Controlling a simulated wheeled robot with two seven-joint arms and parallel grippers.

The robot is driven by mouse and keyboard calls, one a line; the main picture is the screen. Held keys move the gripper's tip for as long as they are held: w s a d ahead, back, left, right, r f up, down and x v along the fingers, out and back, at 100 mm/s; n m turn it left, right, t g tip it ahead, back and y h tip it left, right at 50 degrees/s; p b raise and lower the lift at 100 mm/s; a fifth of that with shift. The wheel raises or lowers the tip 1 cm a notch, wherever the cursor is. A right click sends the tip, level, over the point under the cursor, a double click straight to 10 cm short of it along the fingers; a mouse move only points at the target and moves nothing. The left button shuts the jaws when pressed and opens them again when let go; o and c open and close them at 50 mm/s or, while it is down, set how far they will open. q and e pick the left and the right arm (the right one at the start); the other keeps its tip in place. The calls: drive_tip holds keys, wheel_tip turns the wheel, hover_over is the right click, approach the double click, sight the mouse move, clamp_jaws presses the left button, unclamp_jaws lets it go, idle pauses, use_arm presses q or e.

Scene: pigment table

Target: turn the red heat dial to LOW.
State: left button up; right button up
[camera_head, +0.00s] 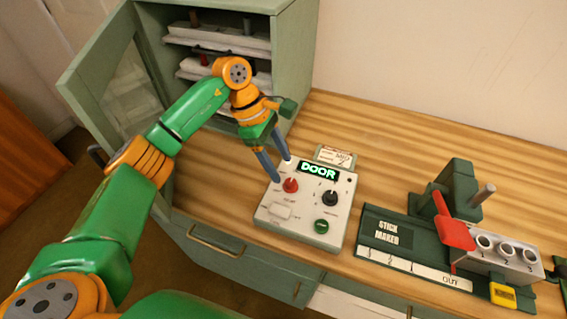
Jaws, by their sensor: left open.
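The red heat dial (290,185) sits on the upper left of the white control box (265,214), under a lit display (318,171) that reads DOOR. The dial's pointer direction and the small labels around it are too small to read. My left gripper (282,170) is open, its two blue-grey fingers pointing down at the dial's upper left. One finger tip is left of the dial and the other is behind it; I cannot tell whether either touches it. My right gripper is not in view.
A black dial (330,197) and a green button (321,226) are on the same box. A green cabinet (297,60) with its door open stands behind left. A stick maker (388,232) with a red lever (455,234) stands at the right. Bare wooden table (400,140) lies behind.

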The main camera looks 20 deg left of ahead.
sight(290, 182)
use_arm(q)
drive_tip(key=x, duration=0.2)
drive_tip(key=p+x, duration=0.1)
drive_tip(key=x, duration=0.1)
drive_tip(key=shift+s+d+r, duration=0.1)
drive_tip(key=shift+s+d, duration=0.1)
drive_tip(key=shift+d, duration=0.25)
drive_tip(key=shift+w+a+f, duration=0.15)
drive_tip(key=shift+f, duration=0.2)
clamp_jaws()
